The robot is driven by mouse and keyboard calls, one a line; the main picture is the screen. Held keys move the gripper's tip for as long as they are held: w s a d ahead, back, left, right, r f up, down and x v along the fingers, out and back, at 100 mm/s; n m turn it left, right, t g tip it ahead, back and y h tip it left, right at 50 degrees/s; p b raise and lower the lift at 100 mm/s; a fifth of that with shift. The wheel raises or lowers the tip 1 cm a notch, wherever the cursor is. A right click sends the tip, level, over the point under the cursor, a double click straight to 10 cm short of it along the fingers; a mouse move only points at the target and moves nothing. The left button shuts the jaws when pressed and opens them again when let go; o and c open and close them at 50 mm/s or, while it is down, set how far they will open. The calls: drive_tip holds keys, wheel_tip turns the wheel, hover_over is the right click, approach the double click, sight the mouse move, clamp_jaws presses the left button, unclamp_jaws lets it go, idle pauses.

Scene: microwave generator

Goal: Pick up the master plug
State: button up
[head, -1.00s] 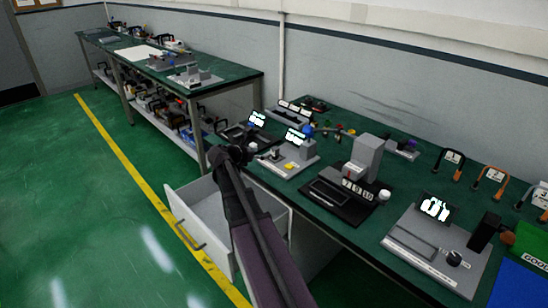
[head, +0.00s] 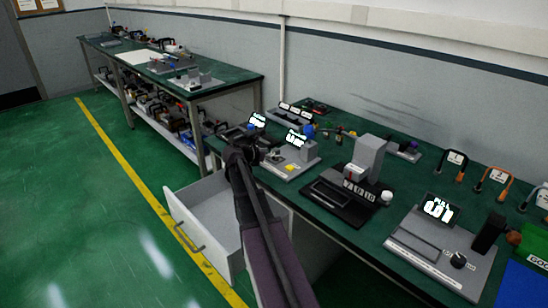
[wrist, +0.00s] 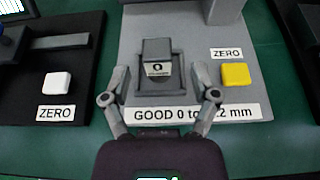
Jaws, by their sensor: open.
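A grey block marked "0" (wrist: 157,56), which looks like the master plug, sits upright in a dark square recess on a grey gauge station (wrist: 208,82). In the wrist view my gripper (wrist: 160,76) is open. Its two fingers are spread to the left and right of the block's recess, with gaps at both sides. I cannot tell how far above the block the fingertips are. In the head view my gripper (head: 266,156) is over the near edge of the grey station (head: 289,163), and the arm hides the block.
A yellow button (wrist: 235,75) lies right of the block. A black station with a white button (wrist: 57,82) stands to the left. In the head view a black station (head: 345,195) stands right of the gripper. An open white drawer (head: 205,215) juts out below the bench.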

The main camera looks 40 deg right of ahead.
sight(274, 153)
drive_tip(key=shift+b+x, duration=0.65)
drive_tip(key=shift+x, duration=1.4)
clamp_jaws()
